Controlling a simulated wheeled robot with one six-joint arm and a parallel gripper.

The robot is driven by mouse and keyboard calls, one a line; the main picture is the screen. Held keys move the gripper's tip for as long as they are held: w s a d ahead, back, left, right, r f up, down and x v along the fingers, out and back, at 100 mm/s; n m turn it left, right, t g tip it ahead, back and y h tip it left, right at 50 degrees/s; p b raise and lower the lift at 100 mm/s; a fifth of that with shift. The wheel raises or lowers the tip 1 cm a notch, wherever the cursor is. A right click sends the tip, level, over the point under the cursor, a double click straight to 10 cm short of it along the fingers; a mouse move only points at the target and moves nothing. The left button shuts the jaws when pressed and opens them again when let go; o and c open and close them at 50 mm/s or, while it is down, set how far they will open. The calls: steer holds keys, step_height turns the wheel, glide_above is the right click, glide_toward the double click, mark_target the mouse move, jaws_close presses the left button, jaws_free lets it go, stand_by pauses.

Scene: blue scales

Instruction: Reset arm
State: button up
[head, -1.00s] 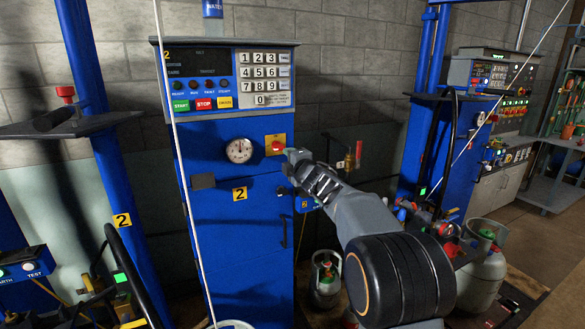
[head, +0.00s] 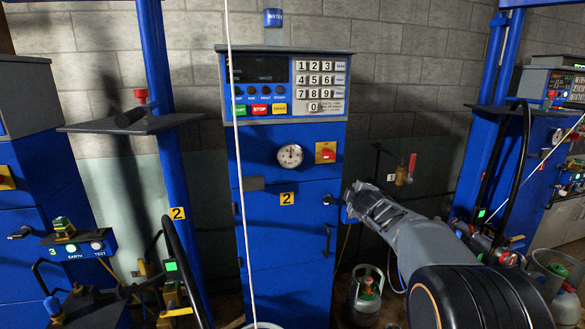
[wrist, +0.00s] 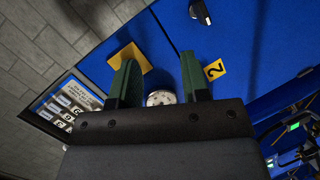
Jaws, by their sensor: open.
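My gripper (head: 347,204) is in front of the right edge of a blue cabinet (head: 290,225), below and to the right of its red rotary switch (head: 326,153) on a yellow plate. In the wrist view its two green fingers (wrist: 160,78) are spread apart with nothing held between them. The cabinet's round dial gauge (wrist: 160,98) shows in the gap behind them, partly covered by the gripper body. The yellow plate (wrist: 130,58) is partly behind the left finger. My arm reaches up from the lower right in the head view.
A keypad panel (head: 318,88) tops the cabinet. A pale cable (head: 240,180) hangs across its left front. A gas cylinder (head: 367,290) stands on the floor to the right. A blue post with a dark shelf (head: 135,122) is at left. A red-handled valve (head: 412,165) is on the wall.

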steer(key=s+f+m+g+h+p, duration=0.1)
steer(key=s+f+m+g, duration=0.35)
steer(key=s, duration=0.35)
steer(key=s+f+m+g+h+p, duration=0.1)
steer(key=s+f+m+g+p, duration=0.15)
steer(key=s+m, duration=0.4)
steer(key=s+a+r+m+g+y+p, duration=0.1)
steer(key=s+a+g+p, duration=0.1)
steer(key=s, duration=0.9)
steer(key=s+a+r+m+g+y+p, duration=0.1)
steer(key=s+a+g+y+p, duration=0.1)
steer(key=s, duration=0.9)
steer(key=shift+s+a+p, duration=0.2)
steer(key=shift+a+p, duration=0.4)
steer(key=shift+a, duration=0.35)
